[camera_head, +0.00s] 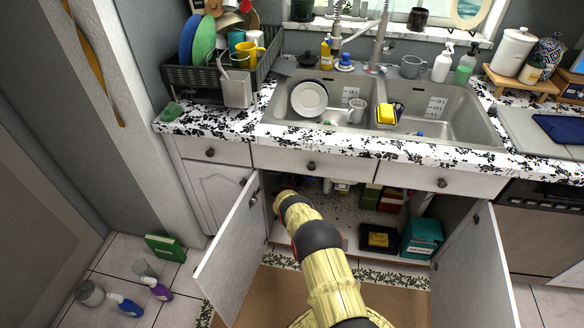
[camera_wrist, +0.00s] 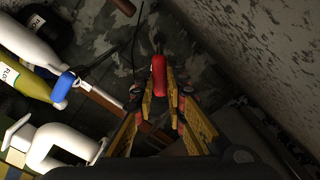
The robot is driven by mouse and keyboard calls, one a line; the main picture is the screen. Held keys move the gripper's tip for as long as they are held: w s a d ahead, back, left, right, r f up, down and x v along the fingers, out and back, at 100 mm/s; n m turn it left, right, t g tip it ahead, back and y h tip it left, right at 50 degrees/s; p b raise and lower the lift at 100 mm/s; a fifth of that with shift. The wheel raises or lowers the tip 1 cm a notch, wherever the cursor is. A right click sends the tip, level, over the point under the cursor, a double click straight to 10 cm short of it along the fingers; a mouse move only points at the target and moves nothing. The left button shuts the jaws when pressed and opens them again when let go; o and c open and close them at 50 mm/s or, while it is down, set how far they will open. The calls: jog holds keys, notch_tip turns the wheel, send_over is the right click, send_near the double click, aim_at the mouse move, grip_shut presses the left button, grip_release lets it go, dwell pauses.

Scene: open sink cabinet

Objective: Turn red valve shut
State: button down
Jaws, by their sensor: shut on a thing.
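The red valve (camera_wrist: 159,75) shows in the wrist view as a rounded red handle, upright in the picture, in front of the dark cabinet wall. My gripper (camera_wrist: 158,95) has its yellow fingers on either side of the handle and is shut on it. The lower part of the handle and the contact points are partly hidden between the fingers. In the head view my arm reaches between the open doors into the sink cabinet (camera_head: 285,226); the valve and my fingertips are hidden there.
White plumbing (camera_wrist: 65,148) and a yellow-green bottle (camera_wrist: 22,77) lie left of my gripper in the wrist view. A pale wall (camera_wrist: 265,60) is close on the right. The left door (camera_head: 230,250) and right door (camera_head: 470,270) stand open. A teal box (camera_head: 421,238) sits inside right.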

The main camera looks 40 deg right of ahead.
jog(key=shift+f, duration=0.1)
jog(key=c, duration=1.8)
grip_release()
jog(key=v, duration=1.2)
jog(key=shift+o, duration=0.3)
